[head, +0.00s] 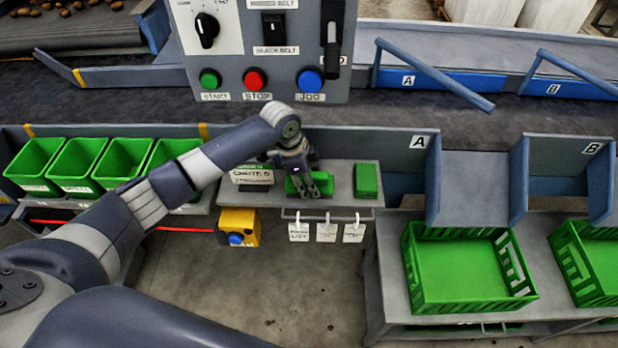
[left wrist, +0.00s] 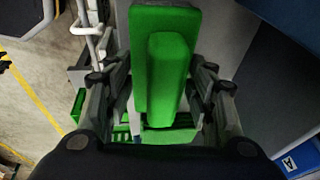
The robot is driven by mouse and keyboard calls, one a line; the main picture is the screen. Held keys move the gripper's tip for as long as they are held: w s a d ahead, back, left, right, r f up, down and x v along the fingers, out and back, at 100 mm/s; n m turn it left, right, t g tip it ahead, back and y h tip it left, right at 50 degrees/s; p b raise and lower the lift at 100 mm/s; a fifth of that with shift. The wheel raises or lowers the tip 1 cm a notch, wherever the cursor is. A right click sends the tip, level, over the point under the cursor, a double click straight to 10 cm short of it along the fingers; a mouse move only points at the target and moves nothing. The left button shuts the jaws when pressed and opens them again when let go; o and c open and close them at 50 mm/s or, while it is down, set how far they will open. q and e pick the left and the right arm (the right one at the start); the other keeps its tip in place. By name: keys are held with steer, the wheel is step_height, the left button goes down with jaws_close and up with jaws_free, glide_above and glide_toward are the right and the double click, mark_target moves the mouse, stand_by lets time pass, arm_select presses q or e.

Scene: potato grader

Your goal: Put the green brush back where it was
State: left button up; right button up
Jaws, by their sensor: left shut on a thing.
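The green brush (head: 295,186) is in my left gripper (head: 312,190), low over the small grey shelf (head: 343,190) below the control panel. Whether it touches the shelf I cannot tell. In the left wrist view the brush shows as a green body with a raised narrower bar (left wrist: 168,75) between the two fingers of my left gripper (left wrist: 165,95). The fingers are shut on it and partly cover it in the head view. A second green block (head: 366,180) lies on the shelf just right of the gripper. My right gripper is not in view.
A white sign (head: 252,176) stands left of the gripper. White tags (head: 325,232) hang from a rail on the shelf's front. A yellow box with a blue button (head: 238,228) is at lower left. Green bins (head: 35,165) stand left, green crates (head: 468,270) right. The control panel (head: 262,60) rises behind.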

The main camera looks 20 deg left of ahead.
arm_select(q)
steer(key=o, duration=1)
steer(key=shift+f, duration=0.1)
steer(key=b+v, duration=0.1)
steer(key=v, duration=1.1)
steer(key=shift+d, duration=0.1)
